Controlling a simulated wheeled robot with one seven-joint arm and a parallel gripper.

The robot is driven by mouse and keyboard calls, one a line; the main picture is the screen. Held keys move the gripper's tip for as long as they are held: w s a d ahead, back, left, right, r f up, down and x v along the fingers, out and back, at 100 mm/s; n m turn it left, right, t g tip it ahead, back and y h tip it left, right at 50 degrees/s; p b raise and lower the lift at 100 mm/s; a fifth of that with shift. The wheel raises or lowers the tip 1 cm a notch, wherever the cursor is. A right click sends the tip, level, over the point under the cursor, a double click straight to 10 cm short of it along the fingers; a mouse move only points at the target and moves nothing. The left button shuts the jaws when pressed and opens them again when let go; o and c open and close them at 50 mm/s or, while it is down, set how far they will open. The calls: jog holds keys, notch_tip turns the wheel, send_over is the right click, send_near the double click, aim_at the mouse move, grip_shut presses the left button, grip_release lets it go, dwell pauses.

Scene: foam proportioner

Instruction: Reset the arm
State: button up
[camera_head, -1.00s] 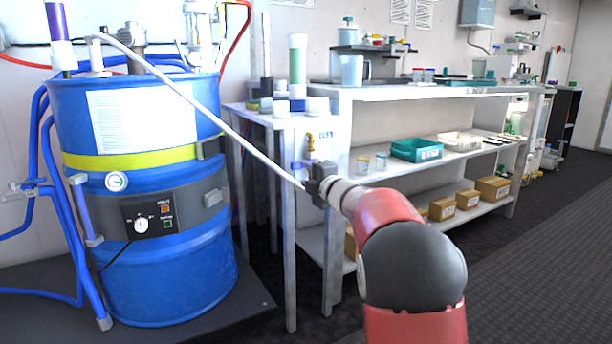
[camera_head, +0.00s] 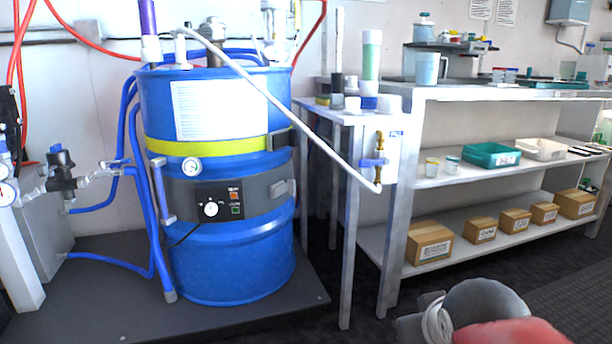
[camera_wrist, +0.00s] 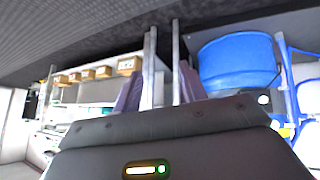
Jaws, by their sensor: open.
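My gripper (camera_wrist: 160,88) shows in the wrist view with its two purple-grey fingers apart and nothing between them. In the head view only part of my arm shows at the bottom right, low and clear of the furniture; the fingertips cannot be made out there. The blue drum (camera_head: 232,250) stands at left with a yellow band and a control box (camera_head: 219,203). It also shows in the wrist view (camera_wrist: 238,66).
A white shelf unit (camera_head: 470,92) stands at right with cardboard boxes (camera_head: 430,244), a teal tray (camera_head: 490,155) and jars. A small side table (camera_head: 345,230) stands between drum and shelf. A pump with gauges (camera_head: 60,180) is at far left. Dark floor in front is free.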

jog(key=s+a+f+m+g+y+p, duration=0.1)
jog(key=s+a+f+g+p, duration=0.15)
jog(key=s, duration=0.55)
notch_tip(320, 180, up, 11)
jog(key=p, duration=1)
jog(key=shift+a, duration=0.1)
